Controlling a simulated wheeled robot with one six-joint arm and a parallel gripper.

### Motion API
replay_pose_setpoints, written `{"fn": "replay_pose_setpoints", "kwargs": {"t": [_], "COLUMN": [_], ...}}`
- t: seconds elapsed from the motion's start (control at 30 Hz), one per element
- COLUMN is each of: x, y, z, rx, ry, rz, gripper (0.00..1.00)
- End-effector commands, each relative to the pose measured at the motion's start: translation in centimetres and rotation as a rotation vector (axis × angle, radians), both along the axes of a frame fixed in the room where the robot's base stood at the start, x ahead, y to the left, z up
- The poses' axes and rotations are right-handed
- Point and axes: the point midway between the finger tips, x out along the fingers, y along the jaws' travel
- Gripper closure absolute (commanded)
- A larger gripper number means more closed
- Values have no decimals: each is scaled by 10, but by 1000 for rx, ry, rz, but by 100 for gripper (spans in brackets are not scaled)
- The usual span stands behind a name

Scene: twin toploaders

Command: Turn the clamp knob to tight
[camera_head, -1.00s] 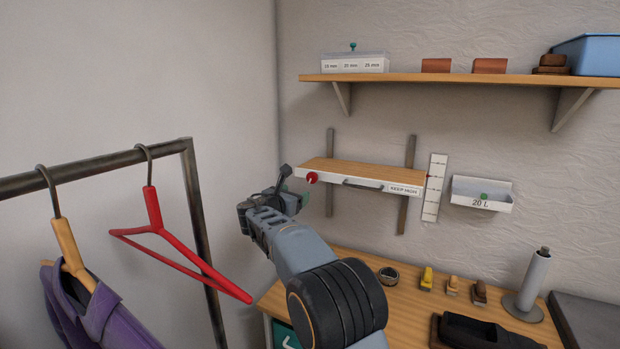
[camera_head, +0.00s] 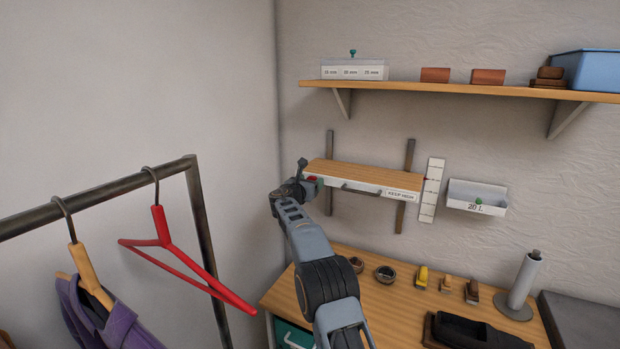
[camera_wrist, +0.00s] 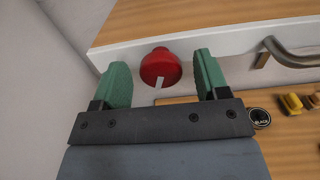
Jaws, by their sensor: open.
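The red clamp knob (camera_wrist: 160,68) sits on the white front edge of the small wall shelf (camera_wrist: 205,42), near its left end. It has a pale pointer mark that points downward in the wrist view. My gripper (camera_wrist: 160,78) is open, with one green finger on each side of the knob and a visible gap on both sides. In the head view my gripper (camera_head: 306,184) is at the left end of the shelf (camera_head: 365,175) and mostly hides the knob (camera_head: 312,179). Any tight or loose markings cannot be made out.
A metal handle (camera_head: 361,190) and a label (camera_head: 402,195) are on the shelf front. Below stands a workbench (camera_head: 350,302) with tins, brushes and a roll holder (camera_head: 524,286). A clothes rack (camera_head: 205,245) with a red hanger (camera_head: 190,270) stands at left.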

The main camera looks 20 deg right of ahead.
Motion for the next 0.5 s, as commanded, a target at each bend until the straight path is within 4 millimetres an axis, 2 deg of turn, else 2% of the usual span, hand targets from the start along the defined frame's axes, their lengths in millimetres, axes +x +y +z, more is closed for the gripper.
{"fn": "replay_pose_setpoints", "kwargs": {"t": [0.47,0.5], "x": [4,4], "y": [-5,-5], "z": [0,0], "rx": [0,0], "ry": [0,0], "rz": [0,0], "gripper": [32,36]}}
